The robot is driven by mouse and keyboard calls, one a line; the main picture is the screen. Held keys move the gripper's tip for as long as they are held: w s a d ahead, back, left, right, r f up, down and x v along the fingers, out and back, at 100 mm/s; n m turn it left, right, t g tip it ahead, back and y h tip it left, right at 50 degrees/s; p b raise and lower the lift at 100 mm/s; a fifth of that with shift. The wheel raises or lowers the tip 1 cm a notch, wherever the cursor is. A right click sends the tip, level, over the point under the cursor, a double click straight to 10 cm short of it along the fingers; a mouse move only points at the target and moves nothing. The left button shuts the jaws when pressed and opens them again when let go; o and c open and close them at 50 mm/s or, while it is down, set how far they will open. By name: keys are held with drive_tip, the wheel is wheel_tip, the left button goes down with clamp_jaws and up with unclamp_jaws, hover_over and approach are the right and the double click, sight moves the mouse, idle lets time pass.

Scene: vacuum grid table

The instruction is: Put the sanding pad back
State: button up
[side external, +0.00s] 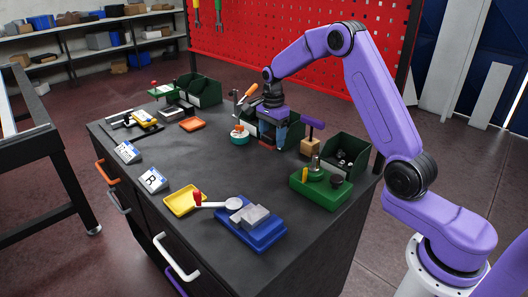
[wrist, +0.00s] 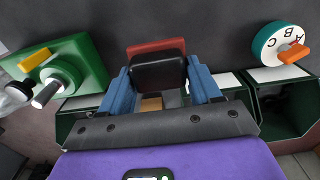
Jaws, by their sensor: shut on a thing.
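My gripper (side external: 267,146) is low over the back part of the dark table, in front of the green bins. In the wrist view, its blue fingers (wrist: 173,82) are shut on a black block with a red edge (wrist: 157,73), which looks like the sanding pad. The block sits level between the fingertips. In the side view, the gripper mostly hides it, and I cannot tell whether it touches the table. A small tan piece (wrist: 151,104) shows behind it between the fingers.
A teal dial with letters (side external: 239,136) stands close left of my gripper. A wooden block with a purple handle (side external: 311,143) and a green fixture (side external: 320,187) stand to the right. A yellow tray (side external: 185,200) and blue tray (side external: 250,230) lie in front. The table's middle is clear.

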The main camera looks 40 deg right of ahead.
hover_over(264, 159)
wheel_tip(264, 159, down, 5)
drive_tip(key=shift+s+a+f, duration=0.1)
drive_tip(key=shift+s, duration=0.05)
drive_tip(key=shift+f, duration=1.55)
drive_tip(key=shift+f, duration=0.1)
drive_tip(key=o, duration=1)
wheel_tip(264, 159, up, 12)
drive_tip(key=shift+r, duration=0.15)
